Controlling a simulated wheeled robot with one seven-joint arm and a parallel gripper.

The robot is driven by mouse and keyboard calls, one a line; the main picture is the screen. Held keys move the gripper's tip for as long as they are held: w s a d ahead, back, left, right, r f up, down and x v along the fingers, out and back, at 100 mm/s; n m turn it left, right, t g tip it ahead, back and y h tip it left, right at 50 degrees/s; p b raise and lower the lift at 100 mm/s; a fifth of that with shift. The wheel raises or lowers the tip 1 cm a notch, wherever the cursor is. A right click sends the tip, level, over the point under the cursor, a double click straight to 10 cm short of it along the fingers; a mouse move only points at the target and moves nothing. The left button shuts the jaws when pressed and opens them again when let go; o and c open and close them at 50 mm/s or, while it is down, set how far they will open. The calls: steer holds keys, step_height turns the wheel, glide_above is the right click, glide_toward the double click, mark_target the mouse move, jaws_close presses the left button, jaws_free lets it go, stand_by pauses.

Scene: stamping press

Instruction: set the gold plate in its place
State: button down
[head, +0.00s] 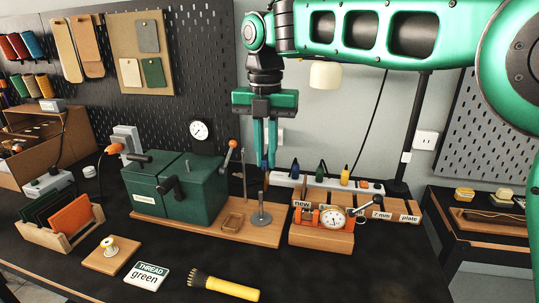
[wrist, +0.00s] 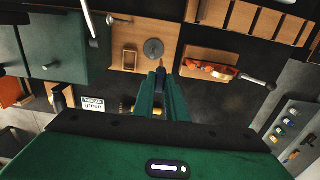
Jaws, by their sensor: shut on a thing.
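My gripper (head: 265,165) points down above the back of the wooden press board (head: 190,228). Its green fingers are shut on a small, slim dark-blue piece, which shows in the wrist view (wrist: 160,74) with an orange-brown tip. It is held clear of the board. I cannot tell whether this piece is or carries the gold plate; no plain gold plate shows elsewhere. In the wrist view the disc (wrist: 154,49) is just beyond the fingertips.
An orange gauge (head: 332,217) on a wooden block stands right of the board. A thread card (head: 147,277) and a yellow-handled brush (head: 225,287) lie in front. The front right table is clear.

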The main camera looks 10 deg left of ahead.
mark_target(267, 170)
steer(key=shift+d+f, duration=0.1)
steer(key=shift+f, duration=1.95)
steer(key=d, duration=0.9)
steer(key=shift+d, duration=0.4)
steer(key=shift+s, duration=0.1)
stand_by(0.7)
steer(key=shift+f, duration=2.3)
